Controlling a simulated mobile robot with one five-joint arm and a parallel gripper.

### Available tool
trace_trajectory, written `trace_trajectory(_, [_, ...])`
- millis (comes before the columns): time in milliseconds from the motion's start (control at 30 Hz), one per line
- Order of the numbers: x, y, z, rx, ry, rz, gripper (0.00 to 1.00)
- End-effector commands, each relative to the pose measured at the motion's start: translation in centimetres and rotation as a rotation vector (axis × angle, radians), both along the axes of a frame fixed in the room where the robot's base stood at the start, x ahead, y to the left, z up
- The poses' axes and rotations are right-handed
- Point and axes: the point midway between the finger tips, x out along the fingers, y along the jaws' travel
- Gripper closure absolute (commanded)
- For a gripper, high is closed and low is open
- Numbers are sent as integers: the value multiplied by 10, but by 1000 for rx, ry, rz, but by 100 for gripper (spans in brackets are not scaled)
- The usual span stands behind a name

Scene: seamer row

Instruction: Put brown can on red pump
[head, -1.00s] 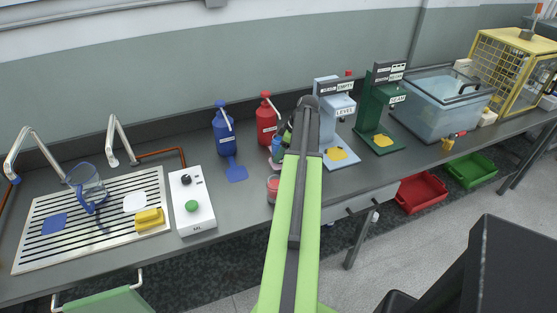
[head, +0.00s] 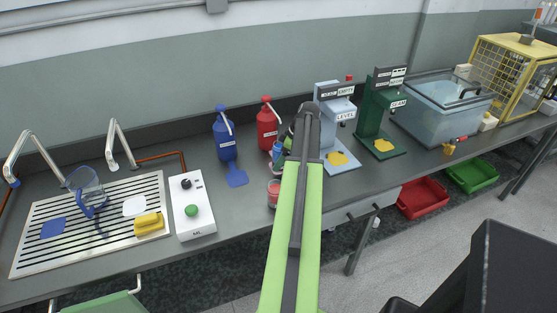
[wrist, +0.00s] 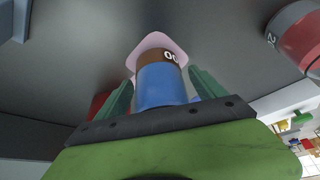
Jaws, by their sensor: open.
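A can (wrist: 160,80) with a brown band and blue body stands between my gripper's green fingers in the wrist view. A pink pad (wrist: 158,40) shows around its far end; I cannot tell whether the can rests on it. My gripper (wrist: 165,90) is open around the can. In the head view, the red pump (head: 267,128) stands against the wall, just left of my arm's end. Part of a blue can (head: 277,152) shows in front of the pump.
A red can (head: 273,190) stands near the front edge, and a red can with a grey band (wrist: 300,38) shows in the wrist view. The blue pump (head: 225,135) is left, the light-blue machine (head: 337,115) right. A white control box (head: 192,205) stands farther left.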

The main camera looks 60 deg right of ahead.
Motion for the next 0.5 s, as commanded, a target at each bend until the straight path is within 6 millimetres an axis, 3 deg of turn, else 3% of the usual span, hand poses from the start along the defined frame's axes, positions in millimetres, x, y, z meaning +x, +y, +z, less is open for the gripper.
trace_trajectory(500, [-39,-14,102,0,0,-2,20])
